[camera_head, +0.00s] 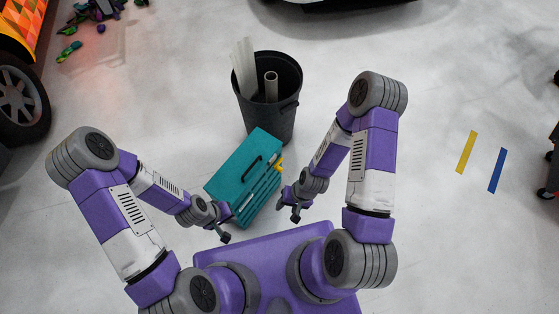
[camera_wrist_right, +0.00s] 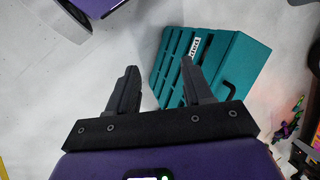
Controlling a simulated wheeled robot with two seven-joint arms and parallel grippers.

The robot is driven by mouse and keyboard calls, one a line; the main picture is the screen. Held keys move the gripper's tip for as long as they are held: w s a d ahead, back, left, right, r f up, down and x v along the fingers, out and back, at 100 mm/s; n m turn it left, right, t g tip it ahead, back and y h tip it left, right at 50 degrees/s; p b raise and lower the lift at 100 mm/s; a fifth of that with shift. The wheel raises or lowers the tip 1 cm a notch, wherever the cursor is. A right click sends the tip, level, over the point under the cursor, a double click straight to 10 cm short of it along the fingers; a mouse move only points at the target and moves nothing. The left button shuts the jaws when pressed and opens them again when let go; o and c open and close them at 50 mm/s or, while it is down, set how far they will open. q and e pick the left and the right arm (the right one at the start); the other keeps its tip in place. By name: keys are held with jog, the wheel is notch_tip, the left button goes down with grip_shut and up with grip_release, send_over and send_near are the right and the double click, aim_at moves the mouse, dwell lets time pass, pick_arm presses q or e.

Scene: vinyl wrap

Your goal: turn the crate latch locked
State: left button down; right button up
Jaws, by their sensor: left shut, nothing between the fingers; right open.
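A teal crate (camera_head: 236,163) with a black handle on its lid stands on the floor ahead of my base. A small yellow part (camera_head: 280,165) shows at its right edge; I cannot tell whether it is the latch or how it is turned. In the right wrist view the crate (camera_wrist_right: 235,65) shows its slatted side and a white label, with no clear latch. My right gripper (camera_head: 296,213) is open and empty, right of the crate; its fingers (camera_wrist_right: 158,88) point toward the slatted side, apart from it. My left gripper (camera_head: 225,238) is shut and empty near the crate's front left corner.
A black bin (camera_head: 270,112) holding rolls stands just behind the crate. Yellow (camera_head: 466,152) and blue (camera_head: 497,170) strips lie on the floor at the right. A car wheel (camera_head: 20,107) is at the left. Floor right of the right arm is mostly clear.

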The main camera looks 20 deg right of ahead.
notch_tip(320, 180, down, 4)
jog(key=m+g+b, duration=0.1)
jog(key=m, duration=0.1)
jog(key=m+t+y+b, duration=0.8)
jog(key=m+t, duration=0.7)
jog(key=m, duration=0.9)
send_near(283, 171)
jog(key=x, duration=0.3)
jog(key=shift+h, duration=0.3)
jog(key=x, duration=0.2)
jog(key=b+x, duration=0.1)
jog(key=x, duration=0.1)
jog(key=b+x, duration=0.1)
jog(key=x, duration=0.2)
jog(key=shift+f, duration=0.35)
grip_shut()
